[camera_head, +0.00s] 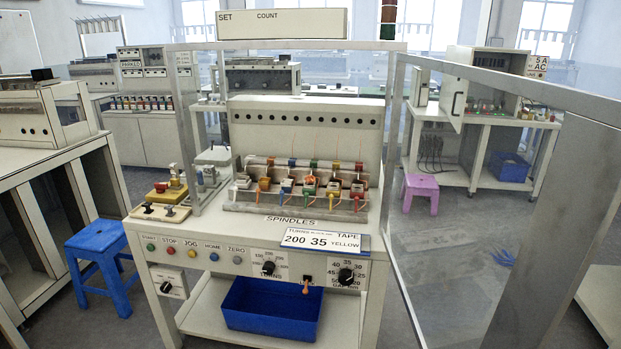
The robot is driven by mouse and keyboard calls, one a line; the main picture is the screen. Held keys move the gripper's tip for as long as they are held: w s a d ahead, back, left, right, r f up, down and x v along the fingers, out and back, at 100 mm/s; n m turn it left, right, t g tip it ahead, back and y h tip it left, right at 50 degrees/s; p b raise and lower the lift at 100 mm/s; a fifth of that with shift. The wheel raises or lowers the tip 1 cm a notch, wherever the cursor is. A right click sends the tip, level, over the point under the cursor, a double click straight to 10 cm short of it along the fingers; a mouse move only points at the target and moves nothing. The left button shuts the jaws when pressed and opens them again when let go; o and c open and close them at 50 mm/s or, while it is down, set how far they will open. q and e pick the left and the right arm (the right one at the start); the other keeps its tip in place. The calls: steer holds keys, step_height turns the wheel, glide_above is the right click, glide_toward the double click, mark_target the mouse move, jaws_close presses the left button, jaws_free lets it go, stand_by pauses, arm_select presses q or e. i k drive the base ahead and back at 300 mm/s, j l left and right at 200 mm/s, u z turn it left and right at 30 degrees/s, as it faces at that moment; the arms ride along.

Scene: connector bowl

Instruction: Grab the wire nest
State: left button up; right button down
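I cannot clearly make out a wire nest. A winding machine (270,240) stands in the middle, with a row of spindles (300,195) carrying small coloured bobbins. Thin reddish wires run up from the spindles. A small orange-red patch (310,181) sits among the middle bobbins; it is too small to tell whether it is tangled wire. Neither of my grippers is in view.
A blue bin (271,308) sits on the machine's lower shelf. Clear guard panels with metal frames (590,160) flank the machine. A blue stool (100,262) stands left and a pink stool (421,190) right.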

mark_target(312, 180)
steer(key=i+j+z, duration=0.35)
steer(key=i+j, duration=0.15)
steer(key=j, duration=0.15)
steer(key=i+j+z, duration=0.2)
steer(key=j, duration=0.2)
